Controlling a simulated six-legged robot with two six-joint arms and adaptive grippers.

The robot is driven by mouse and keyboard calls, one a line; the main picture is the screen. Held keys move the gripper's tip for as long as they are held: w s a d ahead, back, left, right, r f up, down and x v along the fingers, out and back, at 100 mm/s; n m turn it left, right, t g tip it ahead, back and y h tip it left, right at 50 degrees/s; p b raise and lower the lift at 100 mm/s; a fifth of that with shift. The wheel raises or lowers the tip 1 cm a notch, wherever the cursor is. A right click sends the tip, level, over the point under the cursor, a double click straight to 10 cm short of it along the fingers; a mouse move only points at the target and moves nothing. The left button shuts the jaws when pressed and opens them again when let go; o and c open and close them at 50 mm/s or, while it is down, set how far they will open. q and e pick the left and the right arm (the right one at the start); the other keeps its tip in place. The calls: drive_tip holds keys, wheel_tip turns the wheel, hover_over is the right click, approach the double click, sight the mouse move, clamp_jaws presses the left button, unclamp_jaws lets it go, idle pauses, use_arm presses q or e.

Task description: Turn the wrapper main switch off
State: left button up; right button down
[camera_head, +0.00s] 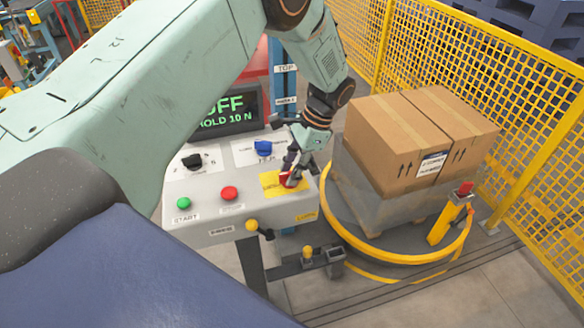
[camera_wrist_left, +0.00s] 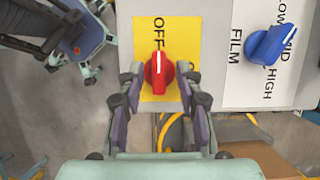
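The wrapper main switch is a red knob (camera_wrist_left: 159,74) on a yellow plate (camera_wrist_left: 182,32) at the right end of the grey control panel (camera_head: 262,213). In the left wrist view, the white line on the knob points up towards the word OFF. My left gripper (camera_head: 291,172) is at the knob, with one finger on each side of it. In the left wrist view the gripper (camera_wrist_left: 158,82) is open, with narrow gaps showing beside the knob. A display (camera_head: 228,110) behind the panel shows OFF and HOLD 10 N, partly hidden by my arm. My right gripper is out of view.
The panel also has a blue knob (camera_head: 263,148), a black knob (camera_head: 192,161), a red button (camera_head: 229,194) and a green button (camera_head: 183,203). Boxes (camera_head: 405,140) stand on the turntable with a yellow ring (camera_head: 400,258). Yellow fencing (camera_head: 480,60) runs behind.

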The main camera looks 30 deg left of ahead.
use_arm(q)
drive_tip(key=shift+w+d+r, duration=0.15)
drive_tip(key=v, duration=1.1)
drive_tip(key=shift+r, duration=0.25)
drive_tip(key=shift+f, duration=0.1)
